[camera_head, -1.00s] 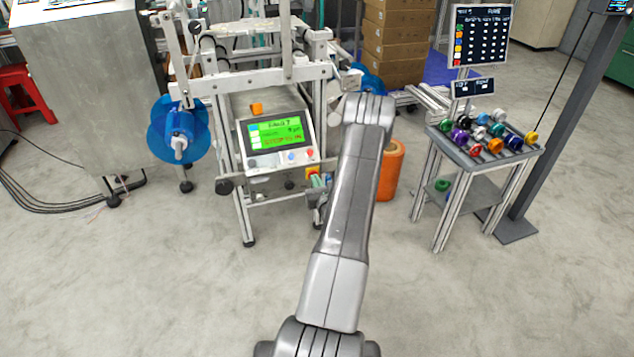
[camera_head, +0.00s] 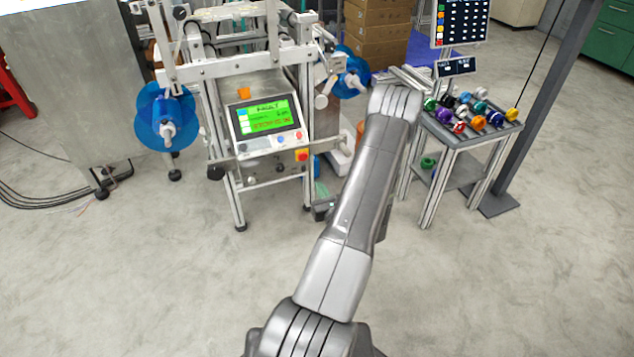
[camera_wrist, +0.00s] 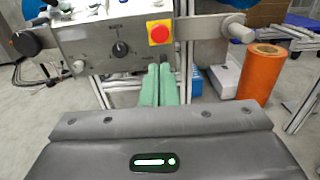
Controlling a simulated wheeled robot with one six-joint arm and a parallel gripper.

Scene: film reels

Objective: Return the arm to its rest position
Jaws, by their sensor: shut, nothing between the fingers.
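My gripper (camera_wrist: 159,85) shows in the wrist view as two green fingers side by side, shut with nothing between them. It points toward the front of the machine, with the red emergency button (camera_wrist: 159,33) and a black knob (camera_wrist: 120,49) above the fingertips. In the head view my grey arm (camera_head: 360,210) reaches up and to the right from the bottom centre.
The machine's panel (camera_head: 266,118) has a lit green screen reading FAULT. Blue reels (camera_head: 150,115) hang at its sides. A small table (camera_head: 465,137) with several coloured spools stands right of my arm. An orange cylinder (camera_wrist: 264,75) stands on the floor beside the machine. The floor in front is clear.

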